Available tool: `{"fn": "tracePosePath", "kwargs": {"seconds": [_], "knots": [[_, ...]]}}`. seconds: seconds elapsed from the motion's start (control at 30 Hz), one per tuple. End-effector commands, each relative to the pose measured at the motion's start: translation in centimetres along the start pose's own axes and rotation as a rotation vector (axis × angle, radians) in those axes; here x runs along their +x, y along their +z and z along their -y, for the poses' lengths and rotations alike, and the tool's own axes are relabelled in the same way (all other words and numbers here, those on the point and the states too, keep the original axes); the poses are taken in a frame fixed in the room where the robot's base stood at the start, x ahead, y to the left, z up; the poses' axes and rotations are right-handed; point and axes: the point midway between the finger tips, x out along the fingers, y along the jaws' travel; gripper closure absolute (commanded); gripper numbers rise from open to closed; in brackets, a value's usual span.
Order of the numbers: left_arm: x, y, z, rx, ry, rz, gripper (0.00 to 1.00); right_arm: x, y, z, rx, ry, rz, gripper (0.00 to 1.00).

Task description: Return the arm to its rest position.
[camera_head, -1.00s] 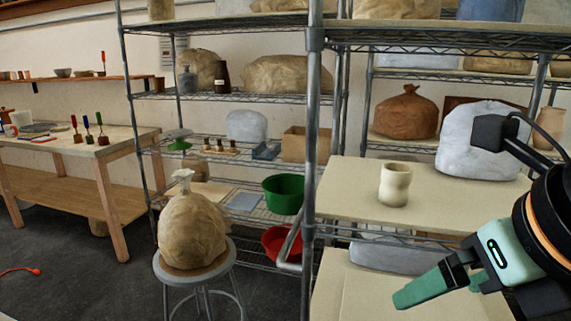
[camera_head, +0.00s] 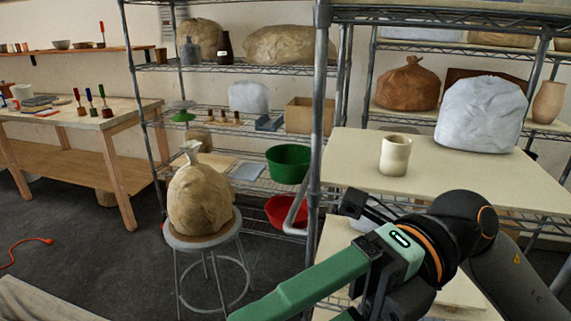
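My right arm comes in from the right edge, and its black and orange wrist shows in front of the shelf. My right gripper (camera_head: 300,308) has green fingers that point down and to the left, toward the bottom edge. One long finger shows nearly whole; only a bit of the other shows at the bottom edge. They look spread apart, with nothing seen between them. The gripper is in front of the lower shelf board and apart from the pale cup (camera_head: 395,155). My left arm and gripper are not in view.
A stool (camera_head: 203,238) bearing a tan bag (camera_head: 198,200) stands left of the gripper. The metal rack post (camera_head: 319,110) rises behind it. The cup and a white bag (camera_head: 480,115) sit on the shelf board (camera_head: 350,172). Dark floor (camera_head: 100,260) is open at left.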

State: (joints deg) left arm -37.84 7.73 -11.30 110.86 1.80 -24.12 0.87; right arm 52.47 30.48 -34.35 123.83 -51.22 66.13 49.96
Motion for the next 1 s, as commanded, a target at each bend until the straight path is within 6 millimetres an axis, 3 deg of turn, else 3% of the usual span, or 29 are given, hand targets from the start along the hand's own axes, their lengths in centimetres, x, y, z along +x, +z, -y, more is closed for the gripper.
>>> {"fn": "tracePosePath", "kwargs": {"seconds": [0.1,0.2,0.27,0.37,0.47,0.57,0.67,0.8,0.87,1.0], "knots": [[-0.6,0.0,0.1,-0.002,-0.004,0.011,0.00,-1.2,2.4,-2.2,0.096,0.324,0.073,0.00],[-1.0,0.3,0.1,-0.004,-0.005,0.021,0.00,-3.6,5.1,-2.8,0.186,0.572,0.183,0.00],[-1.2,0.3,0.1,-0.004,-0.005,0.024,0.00,-5.4,6.9,-2.3,0.252,0.709,0.266,0.00],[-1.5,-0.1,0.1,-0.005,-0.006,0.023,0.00,-8.8,9.8,0.1,0.376,0.913,0.432,0.00],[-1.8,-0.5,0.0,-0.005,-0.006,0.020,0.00,-12.2,12.1,4.5,0.526,1.082,0.627,0.00],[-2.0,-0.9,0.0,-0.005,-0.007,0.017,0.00,-15.2,13.2,10.9,0.698,1.208,0.844,0.00],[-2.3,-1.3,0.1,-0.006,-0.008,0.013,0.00,-17.1,12.7,18.3,0.890,1.285,1.062,0.00],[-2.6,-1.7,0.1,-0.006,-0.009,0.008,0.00,-17.7,9.4,28.6,1.162,1.313,1.338,0.00],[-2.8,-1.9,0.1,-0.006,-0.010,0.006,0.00,-17.4,7.2,32.6,1.280,1.302,1.444,0.00],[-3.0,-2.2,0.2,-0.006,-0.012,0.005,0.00,-15.3,0.9,40.6,1.552,1.238,1.652,0.00]]}}
